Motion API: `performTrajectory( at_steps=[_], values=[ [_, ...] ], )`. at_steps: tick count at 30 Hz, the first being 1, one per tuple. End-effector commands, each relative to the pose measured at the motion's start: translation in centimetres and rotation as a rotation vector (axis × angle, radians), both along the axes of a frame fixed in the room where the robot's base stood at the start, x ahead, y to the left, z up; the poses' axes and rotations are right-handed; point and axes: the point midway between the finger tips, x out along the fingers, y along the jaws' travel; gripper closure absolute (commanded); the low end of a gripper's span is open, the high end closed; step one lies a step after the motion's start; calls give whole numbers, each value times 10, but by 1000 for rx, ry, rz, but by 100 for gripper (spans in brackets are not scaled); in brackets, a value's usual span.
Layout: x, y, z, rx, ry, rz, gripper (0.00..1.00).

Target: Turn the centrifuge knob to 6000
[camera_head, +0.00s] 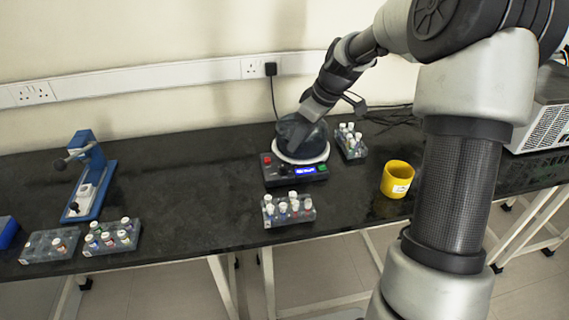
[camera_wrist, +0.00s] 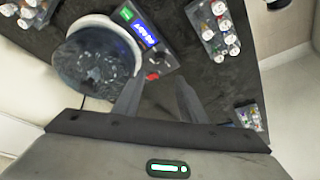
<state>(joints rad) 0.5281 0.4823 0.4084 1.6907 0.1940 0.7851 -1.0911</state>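The centrifuge (camera_head: 300,155) stands on the dark bench, with a dark translucent lid, a white rim and a black front panel. The panel has a red button (camera_head: 267,160), a dark knob (camera_head: 283,169), a lit blue display and a green button. In the wrist view the centrifuge (camera_wrist: 97,62) is upper left, with its display (camera_wrist: 144,33), knob (camera_wrist: 157,60) and red button (camera_wrist: 152,76). The display's digits are too blurred to read. My gripper (camera_wrist: 158,98) is open and empty; its fingertips appear near the red-button end of the panel. In the head view my gripper (camera_head: 308,112) overlaps the lid.
Vial racks stand in front of the centrifuge (camera_head: 288,218) and right of it (camera_head: 350,150). A yellow cup (camera_head: 397,178) is farther right. A blue device (camera_head: 92,185) and more racks (camera_head: 112,240) are at left. The bench between is clear.

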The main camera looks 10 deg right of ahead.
Motion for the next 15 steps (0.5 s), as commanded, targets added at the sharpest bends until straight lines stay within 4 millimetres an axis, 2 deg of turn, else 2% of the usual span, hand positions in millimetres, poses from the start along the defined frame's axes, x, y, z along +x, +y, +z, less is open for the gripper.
performTrajectory(
  at_steps=[1, 9, 15],
  values=[
    [2, 5, -14, 1, 3, 3, 62],
    [18, 21, -68, 1, 4, 2, 62],
    [28, 30, -99, 0, 1, 1, 62]
  ],
)
